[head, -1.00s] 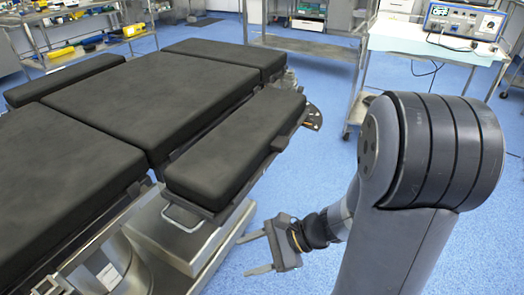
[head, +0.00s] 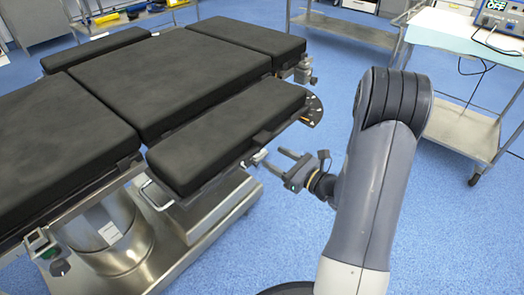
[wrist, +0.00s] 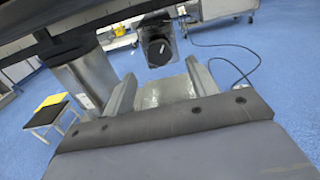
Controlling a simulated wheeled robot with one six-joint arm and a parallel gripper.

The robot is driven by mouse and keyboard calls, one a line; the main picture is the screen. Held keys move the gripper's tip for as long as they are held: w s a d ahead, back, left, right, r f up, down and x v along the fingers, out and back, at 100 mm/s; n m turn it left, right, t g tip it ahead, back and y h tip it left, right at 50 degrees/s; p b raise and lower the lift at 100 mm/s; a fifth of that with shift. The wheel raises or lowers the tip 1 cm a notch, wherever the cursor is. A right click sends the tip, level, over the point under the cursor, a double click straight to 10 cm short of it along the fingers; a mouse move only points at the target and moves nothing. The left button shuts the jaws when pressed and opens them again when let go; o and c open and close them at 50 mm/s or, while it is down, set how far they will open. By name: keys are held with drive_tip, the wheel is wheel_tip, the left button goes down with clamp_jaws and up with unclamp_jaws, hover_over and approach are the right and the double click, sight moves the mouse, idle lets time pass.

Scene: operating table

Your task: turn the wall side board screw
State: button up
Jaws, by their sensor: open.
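The near padded side board (head: 228,138) of the operating table sticks out toward my arm. My gripper (head: 272,159) is beside this board's outer edge, with its fingers pointing at the board. It is open and empty. In the wrist view, a black round knob with a pale mark, likely the screw (wrist: 157,46), sits just beyond and roughly between the open fingertips (wrist: 158,74). No contact is visible. In the head view the screw is too small and partly hidden to make out clearly beside the fingers.
The table's metal column (head: 105,235) and base are at lower left. A metal rail handle (head: 152,196) hangs under the near board. A cart (head: 465,130) with an instrument stands at right. Blue floor (head: 265,250) is clear around my arm.

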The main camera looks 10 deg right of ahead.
drive_tip(key=b+x, duration=0.1)
drive_tip(key=x, duration=0.5)
drive_tip(key=shift+c, duration=0.6)
drive_tip(key=c, duration=0.9)
drive_tip(key=shift+a, duration=0.1)
drive_tip(key=shift+f+n+b, duration=0.1)
drive_tip(key=shift+n+b, duration=0.3)
drive_tip(key=shift+b, duration=0.15)
drive_tip(key=n+b, duration=0.6)
drive_tip(key=b, duration=0.1)
drive_tip(key=shift+n+b, duration=0.4)
